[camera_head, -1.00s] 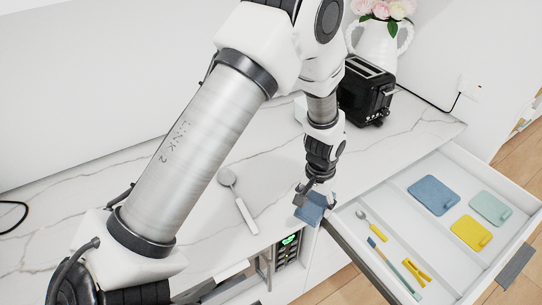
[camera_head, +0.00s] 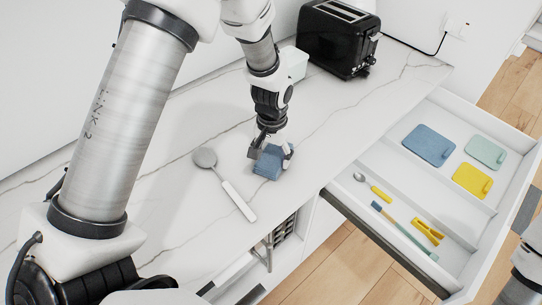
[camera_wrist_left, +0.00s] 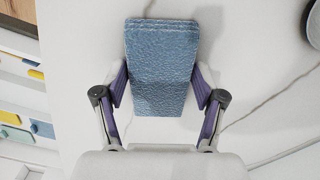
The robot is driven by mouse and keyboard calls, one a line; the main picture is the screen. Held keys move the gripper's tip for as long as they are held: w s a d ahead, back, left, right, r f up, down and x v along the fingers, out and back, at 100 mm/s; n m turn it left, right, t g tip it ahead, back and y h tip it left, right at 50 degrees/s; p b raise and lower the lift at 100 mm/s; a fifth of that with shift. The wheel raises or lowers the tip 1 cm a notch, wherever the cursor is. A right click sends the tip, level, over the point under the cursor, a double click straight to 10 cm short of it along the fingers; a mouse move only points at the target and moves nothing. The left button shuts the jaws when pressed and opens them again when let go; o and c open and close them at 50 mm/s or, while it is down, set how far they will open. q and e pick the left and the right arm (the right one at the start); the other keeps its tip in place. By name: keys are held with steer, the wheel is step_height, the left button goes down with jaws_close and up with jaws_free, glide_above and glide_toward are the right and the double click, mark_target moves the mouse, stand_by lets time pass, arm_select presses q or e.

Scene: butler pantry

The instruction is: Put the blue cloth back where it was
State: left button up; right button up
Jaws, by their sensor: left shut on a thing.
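The folded blue cloth (camera_head: 266,166) is at the counter, right of a spoon with a grey head. My left gripper (camera_head: 271,153) is shut on it, pointing down from above. In the left wrist view the cloth (camera_wrist_left: 162,50) sits between the two fingers (camera_wrist_left: 160,95) and sticks out beyond them. I cannot tell whether the cloth touches the counter. My right gripper is out of view.
The open drawer (camera_head: 375,165) at the right holds flat blue (camera_head: 428,145), mint (camera_head: 486,152) and yellow (camera_head: 472,181) pieces, a small spoon, a brush and a yellow clip. The spoon (camera_head: 222,182) lies left of the cloth. A black toaster (camera_head: 338,40) stands behind.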

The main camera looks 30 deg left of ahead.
mark_target(272, 158)
arm_select(q)
steer(key=shift+s, duration=0.1)
steer(key=o, duration=1.1)
steer(key=shift+d, duration=0.2)
steer(key=shift+a+r, duration=0.1)
steer(key=shift+r, duration=0.2)
step_height(272, 158, up, 12)
steer(key=b, duration=0.1)
steer(key=shift+f+b, duration=0.15)
steer(key=shift+b, duration=0.15)
